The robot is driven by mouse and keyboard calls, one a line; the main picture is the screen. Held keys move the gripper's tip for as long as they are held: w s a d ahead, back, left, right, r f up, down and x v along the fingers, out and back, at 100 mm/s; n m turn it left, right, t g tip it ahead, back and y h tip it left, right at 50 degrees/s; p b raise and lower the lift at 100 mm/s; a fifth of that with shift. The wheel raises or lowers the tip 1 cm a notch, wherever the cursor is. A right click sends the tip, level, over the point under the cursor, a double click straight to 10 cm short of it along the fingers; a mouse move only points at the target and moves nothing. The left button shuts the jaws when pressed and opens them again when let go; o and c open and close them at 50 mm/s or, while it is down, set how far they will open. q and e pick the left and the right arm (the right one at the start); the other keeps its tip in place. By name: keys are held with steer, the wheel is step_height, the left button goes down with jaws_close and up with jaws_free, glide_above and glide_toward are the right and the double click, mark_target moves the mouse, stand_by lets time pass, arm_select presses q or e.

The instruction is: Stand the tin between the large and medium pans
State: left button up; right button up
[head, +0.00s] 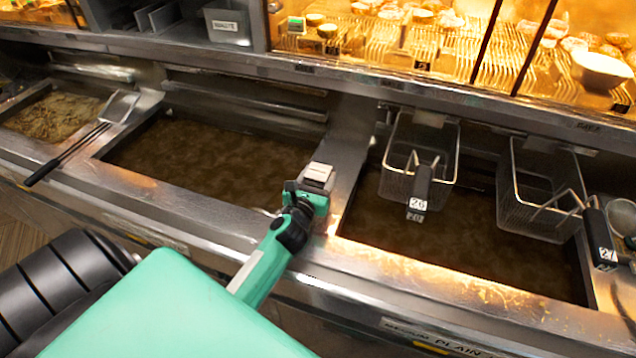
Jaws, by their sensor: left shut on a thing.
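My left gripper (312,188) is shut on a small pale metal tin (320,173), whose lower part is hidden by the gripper. The tin shows over the steel divider (348,145) between the middle and right oil pans; I cannot tell whether it touches the steel. The right pan (440,250) looks the largest, and the middle pan (205,155) looks medium. Both hold dark brown oil. A smaller-looking pan (55,115) at the far left holds paler, foamy oil. My right gripper is not in view.
Wire baskets (420,165) and (540,190) hang at the right pan's back, their black handles pointing forward. A long-handled skimmer (118,107) lies across the left divider. A round sieve (622,215) is at the right edge. A lit food display (450,45) stands behind.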

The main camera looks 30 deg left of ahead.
arm_select(q)
steer(key=shift+d+f, duration=0.1)
steer(key=shift+f, duration=0.85)
steer(key=o, duration=1.2)
steer(key=shift+f, duration=0.1)
steer(key=shift+c, duration=0.2)
